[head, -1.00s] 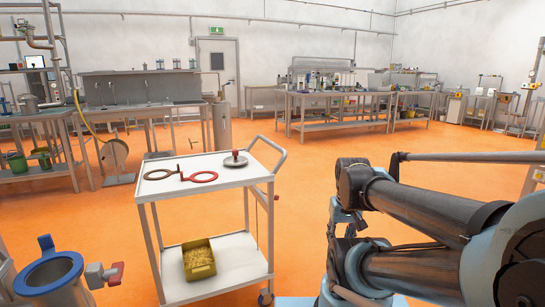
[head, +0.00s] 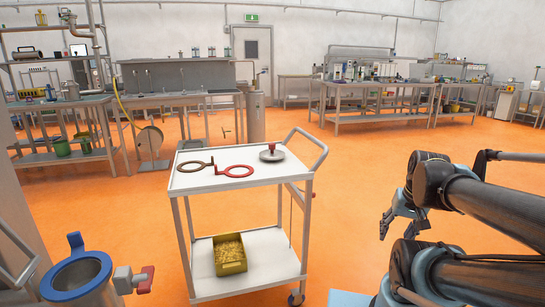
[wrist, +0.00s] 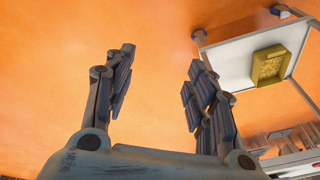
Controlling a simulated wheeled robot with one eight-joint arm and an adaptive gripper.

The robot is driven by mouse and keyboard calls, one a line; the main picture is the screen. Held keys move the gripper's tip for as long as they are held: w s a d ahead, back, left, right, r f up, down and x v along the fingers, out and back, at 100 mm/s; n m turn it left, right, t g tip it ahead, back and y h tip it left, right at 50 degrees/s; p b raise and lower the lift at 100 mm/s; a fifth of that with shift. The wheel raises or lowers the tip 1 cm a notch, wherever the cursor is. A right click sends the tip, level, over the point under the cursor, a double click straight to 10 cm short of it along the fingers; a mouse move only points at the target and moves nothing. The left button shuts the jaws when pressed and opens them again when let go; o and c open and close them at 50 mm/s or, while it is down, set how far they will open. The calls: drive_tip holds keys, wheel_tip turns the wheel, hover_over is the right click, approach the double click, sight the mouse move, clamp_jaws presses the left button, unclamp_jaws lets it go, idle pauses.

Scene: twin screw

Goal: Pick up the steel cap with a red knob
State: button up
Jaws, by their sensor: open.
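The steel cap (head: 272,155) with a red knob (head: 271,147) lies on the top shelf of a white cart (head: 228,180), toward its right rear corner. My gripper (head: 385,226) is at the right of the head view, apart from the cart and out over the orange floor. In the wrist view my gripper (wrist: 160,75) shows its two fingers spread wide with nothing between them. The cap does not show in the wrist view.
A dark ring with a handle (head: 194,166) and a red ring with a handle (head: 236,171) lie left of the cap. A yellow bin (head: 229,254) stands on the lower shelf. A blue-rimmed vessel (head: 82,275) stands front left. Floor between cart and arm is clear.

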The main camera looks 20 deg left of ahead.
sight(274, 145)
drive_tip(key=w+a+r+m+t+y, duration=0.2)
drive_tip(key=w+a+r+m+y, duration=0.1)
drive_tip(key=w+a+m, duration=0.4)
drive_tip(key=w+a+r+m+t+y, duration=0.3)
drive_tip(key=w+a+m, duration=0.5)
drive_tip(key=a, duration=0.8)
drive_tip(key=w+a+r+m+t+y, duration=0.3)
drive_tip(key=w+a+m+y, duration=0.3)
drive_tip(key=w+a, duration=0.6)
drive_tip(key=shift+w+r+m+y, duration=0.45)
drive_tip(key=shift+r+m, duration=0.25)
drive_tip(key=shift+m, duration=0.5)
drive_tip(key=shift+w+a+f+m+t, duration=0.25)
drive_tip(key=shift+a+m+t, duration=0.05)
drive_tip(key=shift+m, duration=0.5)
drive_tip(key=x, duration=1.1)
drive_tip(key=shift+w+a, duration=0.25)
drive_tip(key=shift+a, duration=0.05)
drive_tip(key=shift+r+x, duration=0.2)
drive_tip(key=shift+x, duration=2.7)
drive_tip(key=shift+s, duration=0.1)
clamp_jaws()
